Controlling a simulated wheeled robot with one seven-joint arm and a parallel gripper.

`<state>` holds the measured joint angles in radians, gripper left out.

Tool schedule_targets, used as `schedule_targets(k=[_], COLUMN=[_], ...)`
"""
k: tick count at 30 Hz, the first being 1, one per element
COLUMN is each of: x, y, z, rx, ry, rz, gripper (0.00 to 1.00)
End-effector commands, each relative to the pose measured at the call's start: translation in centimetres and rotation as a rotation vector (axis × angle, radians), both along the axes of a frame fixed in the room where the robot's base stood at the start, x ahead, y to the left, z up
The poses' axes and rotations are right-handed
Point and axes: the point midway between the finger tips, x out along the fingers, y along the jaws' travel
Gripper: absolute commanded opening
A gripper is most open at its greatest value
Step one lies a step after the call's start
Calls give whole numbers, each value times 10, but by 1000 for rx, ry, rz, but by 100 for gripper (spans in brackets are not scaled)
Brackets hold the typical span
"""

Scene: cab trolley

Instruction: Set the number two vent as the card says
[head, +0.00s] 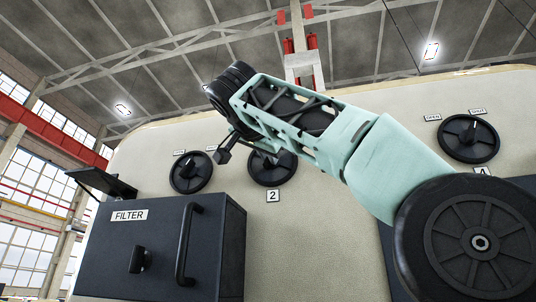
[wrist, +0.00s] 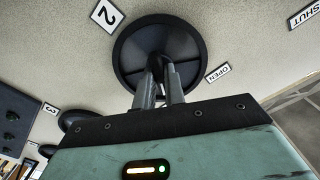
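The number two vent (head: 272,167) is a round black dial on the cream wall, above a plate marked 2 (head: 273,196). My arm partly covers it in the head view. No readable card shows.
Another dial (head: 191,172) is left of vent two, and one above a 4 plate (head: 469,138) is at right. A dark FILTER box (head: 150,250) with a knob and bar handle juts out below left. A tilted dark plate (head: 100,182) stands behind it.

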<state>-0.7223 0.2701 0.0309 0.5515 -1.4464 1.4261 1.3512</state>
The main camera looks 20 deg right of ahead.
Motion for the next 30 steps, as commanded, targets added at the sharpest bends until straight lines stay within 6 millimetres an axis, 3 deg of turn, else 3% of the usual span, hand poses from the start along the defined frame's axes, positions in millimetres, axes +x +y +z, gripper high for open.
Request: schedule_targets(k=[1, 2, 14, 20, 30], x=[-1, -1, -5, -31, -91], y=[0, 0, 5, 25, 68], z=[1, 1, 0, -1, 0], rx=[1, 1, 0, 0, 0], ry=[-2, -2, -1, 0, -1], rz=[0, 0, 3, 7, 8], gripper=[25, 33, 33, 33, 33])
